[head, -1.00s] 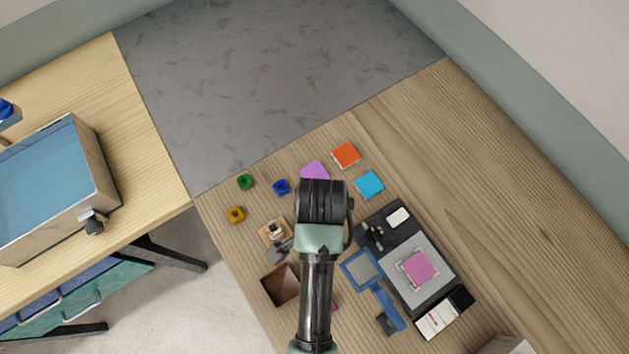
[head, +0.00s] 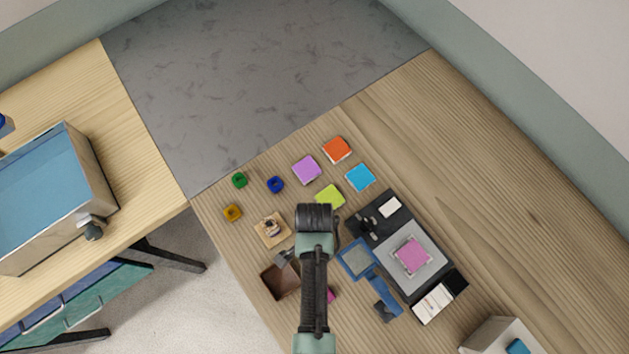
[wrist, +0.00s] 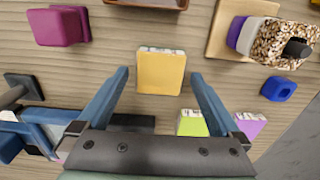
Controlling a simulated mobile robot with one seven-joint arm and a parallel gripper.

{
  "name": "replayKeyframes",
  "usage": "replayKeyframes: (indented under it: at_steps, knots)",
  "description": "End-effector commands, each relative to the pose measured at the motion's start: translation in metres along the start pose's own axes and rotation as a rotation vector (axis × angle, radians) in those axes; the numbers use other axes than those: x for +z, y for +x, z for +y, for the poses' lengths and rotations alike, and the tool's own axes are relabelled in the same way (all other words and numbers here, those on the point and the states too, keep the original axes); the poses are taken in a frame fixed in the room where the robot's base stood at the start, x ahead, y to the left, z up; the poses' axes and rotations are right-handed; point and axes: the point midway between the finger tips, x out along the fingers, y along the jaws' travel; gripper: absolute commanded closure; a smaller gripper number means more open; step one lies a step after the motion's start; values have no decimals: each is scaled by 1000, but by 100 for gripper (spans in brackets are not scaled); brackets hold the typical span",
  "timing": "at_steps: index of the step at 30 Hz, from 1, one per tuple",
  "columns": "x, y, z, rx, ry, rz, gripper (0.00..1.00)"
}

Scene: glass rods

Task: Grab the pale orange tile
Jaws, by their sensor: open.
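The pale orange tile (wrist: 161,72) lies on the wooden table in the wrist view, ahead of my gripper and roughly centred between its fingers. My gripper (wrist: 160,80) is open and empty, with one blue finger to each side of the tile and apart from it. In the head view my arm hides the tile, and the fingers do not show clearly.
A lime tile (head: 329,196), purple tile (head: 306,169), orange-red tile (head: 337,150) and blue tile (head: 360,177) lie nearby. A brown box (head: 280,281) stands left of my arm; a black-and-grey device (head: 433,262) stands right. The table's upper right is clear.

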Motion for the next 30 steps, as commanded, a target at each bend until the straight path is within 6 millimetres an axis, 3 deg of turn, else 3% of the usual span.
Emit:
replayKeyframes:
  at_steps: [11, 26, 30]
  knots:
    - [0, 9, 0, 0, 0, 0, 0]
    - [0, 8, 0, 0, 0, 0, 90]
    - [0, 8, 0, -1, 0, 0, 93]
